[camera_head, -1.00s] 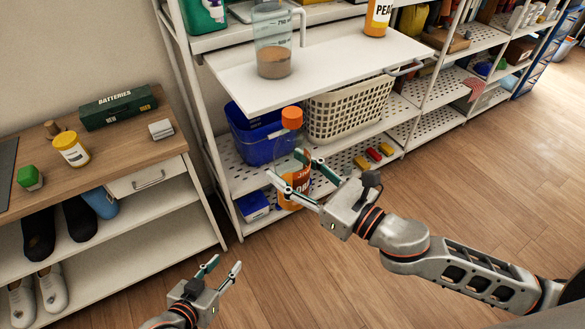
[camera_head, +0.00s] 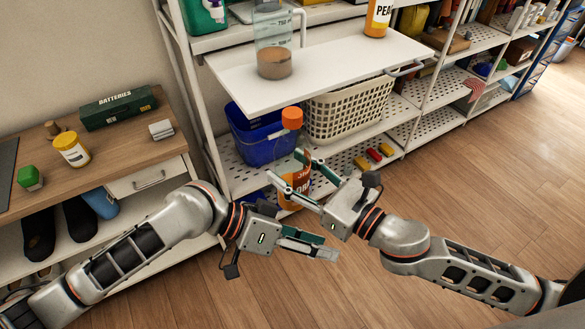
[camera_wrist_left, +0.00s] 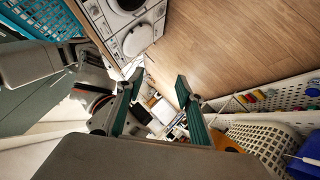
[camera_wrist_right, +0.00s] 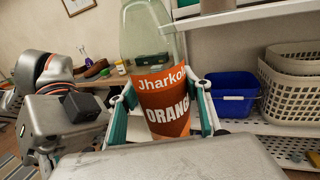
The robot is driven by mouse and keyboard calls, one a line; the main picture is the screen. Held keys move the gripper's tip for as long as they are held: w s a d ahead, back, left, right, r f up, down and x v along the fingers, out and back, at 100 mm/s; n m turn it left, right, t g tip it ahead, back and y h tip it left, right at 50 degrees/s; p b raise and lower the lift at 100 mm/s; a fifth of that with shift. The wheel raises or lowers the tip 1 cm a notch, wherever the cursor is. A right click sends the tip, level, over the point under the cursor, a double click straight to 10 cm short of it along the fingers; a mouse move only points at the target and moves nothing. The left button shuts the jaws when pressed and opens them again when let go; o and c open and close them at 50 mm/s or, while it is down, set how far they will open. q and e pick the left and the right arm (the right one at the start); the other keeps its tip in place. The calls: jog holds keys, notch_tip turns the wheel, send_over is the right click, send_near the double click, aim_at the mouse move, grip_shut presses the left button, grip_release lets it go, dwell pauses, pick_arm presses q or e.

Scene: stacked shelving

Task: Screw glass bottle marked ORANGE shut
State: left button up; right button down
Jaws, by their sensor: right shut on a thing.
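The glass bottle marked ORANGE (camera_head: 296,187) has an orange cap (camera_head: 292,117) at its top; whether the cap is tight I cannot tell. My right gripper (camera_head: 284,165) is shut on the bottle's body. The right wrist view shows the bottle (camera_wrist_right: 165,100) upright between the fingers, with its orange and brown label facing me and its top cut off. My left gripper (camera_head: 328,248) is open and empty, below and right of the bottle in the head view. Its spread fingers (camera_wrist_left: 158,90) show in the left wrist view.
A white shelf board (camera_head: 240,98) carrying a measuring bottle (camera_head: 273,45) is just behind and above the cap. A blue bin (camera_head: 258,148) and a cream basket (camera_head: 350,112) stand on the shelf below. A wooden cabinet (camera_head: 110,145) stands at left; open floor lies at right.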

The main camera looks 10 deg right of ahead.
pick_arm(q)
jog(key=s+r+m+g+y, duration=0.25)
jog(key=s+r+g, duration=0.25)
jog(key=s+r, duration=0.3)
notch_tip(320, 180, up, 24)
jog(key=n+t+y, duration=0.7)
jog(key=n+y, duration=0.2)
jog(key=n, duration=0.5)
send_over(292, 112)
jog(key=shift+r, duration=0.1)
jog(key=shift+f, duration=4.05)
jog(key=shift+c, duration=0.4)
